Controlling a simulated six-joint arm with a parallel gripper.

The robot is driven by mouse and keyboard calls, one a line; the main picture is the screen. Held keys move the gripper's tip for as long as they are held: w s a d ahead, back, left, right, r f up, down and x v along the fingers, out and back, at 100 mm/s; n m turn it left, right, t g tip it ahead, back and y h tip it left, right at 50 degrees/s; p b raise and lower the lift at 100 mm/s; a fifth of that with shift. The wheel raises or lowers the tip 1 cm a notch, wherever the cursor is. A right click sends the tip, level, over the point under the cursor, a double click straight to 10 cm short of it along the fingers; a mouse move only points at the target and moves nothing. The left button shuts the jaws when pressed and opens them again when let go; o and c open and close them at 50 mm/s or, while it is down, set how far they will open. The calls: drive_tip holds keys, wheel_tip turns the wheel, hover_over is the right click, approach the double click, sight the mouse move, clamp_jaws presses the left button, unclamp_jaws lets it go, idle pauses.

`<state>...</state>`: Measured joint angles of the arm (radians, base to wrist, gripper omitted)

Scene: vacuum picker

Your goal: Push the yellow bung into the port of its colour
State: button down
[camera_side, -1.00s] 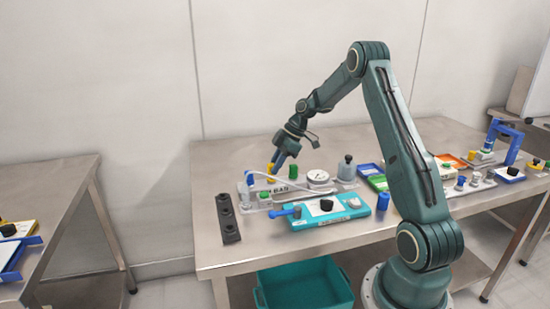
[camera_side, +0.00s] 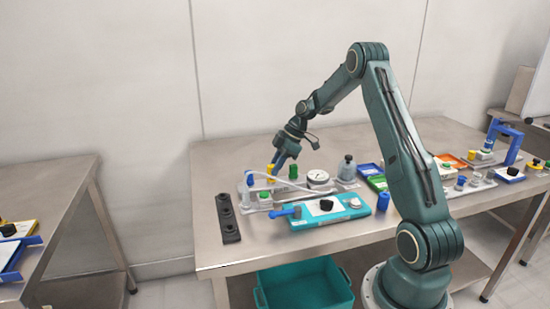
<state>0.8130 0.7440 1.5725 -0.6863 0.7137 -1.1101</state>
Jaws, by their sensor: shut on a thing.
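The yellow bung (camera_side: 270,169) is at the tip of my gripper (camera_side: 276,165), over the grey fixture on the left part of the table. My gripper is shut on it and points down and to the left. The bung looks roughly upright. Its lower end is small and partly hidden, so I cannot tell whether it touches a port. The port colours under it cannot be made out.
A grey fixture bears a white hose (camera_side: 262,174), a green-topped part (camera_side: 293,172) and a round gauge (camera_side: 318,177). A teal unit (camera_side: 330,214) lies in front, a black holed block (camera_side: 228,218) to the left. A blue cylinder (camera_side: 383,202) stands to the right.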

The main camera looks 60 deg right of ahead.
drive_tip(key=shift+f, duration=0.5)
idle(0.4)
drive_tip(key=c, duration=1.2)
unclamp_jaws()
drive_tip(key=shift+c, duration=0.2)
drive_tip(key=v, duration=0.6)
